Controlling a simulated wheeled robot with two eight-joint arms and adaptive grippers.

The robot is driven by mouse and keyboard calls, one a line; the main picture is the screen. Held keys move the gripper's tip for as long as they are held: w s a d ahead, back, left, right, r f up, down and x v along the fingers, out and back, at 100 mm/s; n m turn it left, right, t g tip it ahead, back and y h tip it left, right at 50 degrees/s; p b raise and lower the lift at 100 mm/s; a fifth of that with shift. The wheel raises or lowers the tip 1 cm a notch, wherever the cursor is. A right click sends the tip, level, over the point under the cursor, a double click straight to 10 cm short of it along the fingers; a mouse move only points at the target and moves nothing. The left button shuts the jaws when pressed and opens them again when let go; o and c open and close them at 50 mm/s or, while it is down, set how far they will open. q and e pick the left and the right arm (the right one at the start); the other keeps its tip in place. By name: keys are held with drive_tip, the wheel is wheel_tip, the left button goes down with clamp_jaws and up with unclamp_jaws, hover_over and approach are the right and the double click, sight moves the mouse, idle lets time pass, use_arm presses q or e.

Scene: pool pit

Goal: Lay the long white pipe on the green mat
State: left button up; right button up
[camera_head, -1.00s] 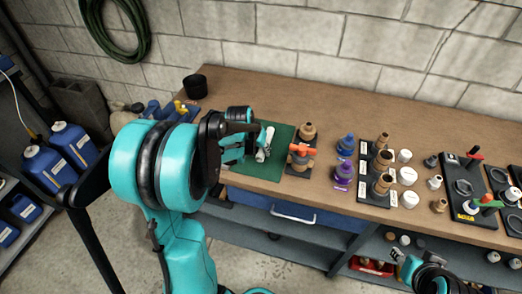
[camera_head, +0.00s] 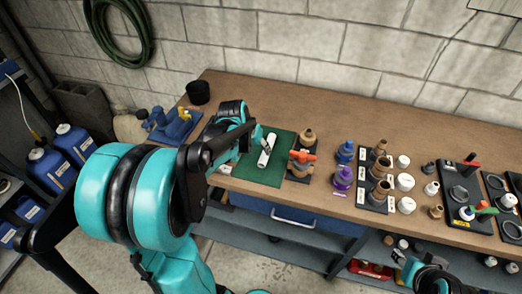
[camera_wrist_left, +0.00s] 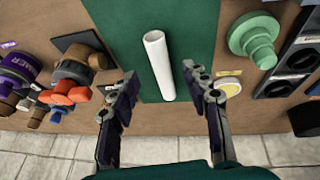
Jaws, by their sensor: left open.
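The long white pipe (camera_head: 266,151) lies on the green mat (camera_head: 258,175). The left wrist view shows the pipe (camera_wrist_left: 160,66) lengthwise on the mat (camera_wrist_left: 192,22), with one end near the mat's edge. My left gripper (camera_head: 254,136) is beside the pipe in the head view, its arm hiding part of the mat's left side. In the left wrist view my left gripper (camera_wrist_left: 160,84) is open and empty, its fingers apart on either side of the pipe, not touching it. My right gripper (camera_head: 408,268) shows at the bottom right, away from the mat; its opening is unclear.
The orange-handled valve (camera_head: 302,156) stands just right of the mat. Blue and purple fittings (camera_head: 342,177), brass fittings and white caps (camera_head: 404,181) fill the bench to the right. A black cup (camera_head: 198,92) and blue parts (camera_head: 178,124) are at the left. The bench behind the mat is clear.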

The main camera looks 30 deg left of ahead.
use_arm(q)
drive_tip(key=s+d+r+m, duration=0.1)
drive_tip(key=s+d+r, duration=0.1)
drive_tip(key=s+d, duration=0.3)
drive_tip(key=s+d+r+m+t+p, duration=0.1)
drive_tip(key=s+d+r, duration=0.1)
drive_tip(key=s+d, duration=0.3)
drive_tip(key=s+d+r+m+t, duration=0.1)
drive_tip(key=s+d+r, duration=0.2)
drive_tip(key=s+d, duration=0.2)
drive_tip(key=shift+s+d, duration=0.35)
drive_tip(key=shift+s, duration=0.2)
